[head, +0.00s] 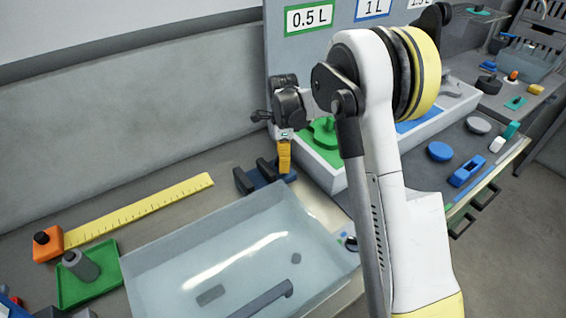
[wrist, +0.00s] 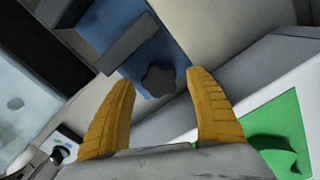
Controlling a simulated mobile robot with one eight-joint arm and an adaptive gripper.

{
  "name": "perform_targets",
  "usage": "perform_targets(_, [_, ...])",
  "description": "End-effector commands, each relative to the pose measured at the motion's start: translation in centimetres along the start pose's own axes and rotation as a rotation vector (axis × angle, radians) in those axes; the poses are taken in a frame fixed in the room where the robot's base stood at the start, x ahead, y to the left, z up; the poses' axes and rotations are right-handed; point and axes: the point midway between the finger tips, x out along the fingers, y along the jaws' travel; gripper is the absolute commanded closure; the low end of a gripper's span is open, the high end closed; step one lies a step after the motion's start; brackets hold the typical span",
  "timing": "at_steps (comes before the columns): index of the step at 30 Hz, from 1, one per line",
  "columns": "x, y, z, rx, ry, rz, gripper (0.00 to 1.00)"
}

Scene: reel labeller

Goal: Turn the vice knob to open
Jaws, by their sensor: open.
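The blue vice (head: 266,183) with dark jaw blocks stands on the bench behind the clear tray; it also shows in the wrist view (wrist: 112,22). Its dark lobed knob (wrist: 158,80) is at the near end of the blue base in the wrist view. In the head view the knob cannot be made out. My gripper (head: 284,165) has yellow fingers pointing down over the vice. In the wrist view my gripper (wrist: 160,84) is open, with the knob appearing between its two fingertips. I cannot tell whether the fingers touch it.
A clear tray (head: 140,272) with dark parts lies in front of the vice. A white bin with a green compartment (head: 322,143) stands close on the right. A yellow ruler (head: 140,208), orange block (head: 48,246) and green tray (head: 105,287) lie left.

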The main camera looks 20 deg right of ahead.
Motion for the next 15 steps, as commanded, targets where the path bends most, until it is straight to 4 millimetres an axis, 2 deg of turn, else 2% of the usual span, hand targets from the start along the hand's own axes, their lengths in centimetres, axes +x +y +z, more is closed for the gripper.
perform_targets(10, [0.38,0.01,0.00,0.000,0.000,0.000,0.37])
perform_targets(15, [0.37,0.01,0.00,0.000,0.000,0.000,0.89])
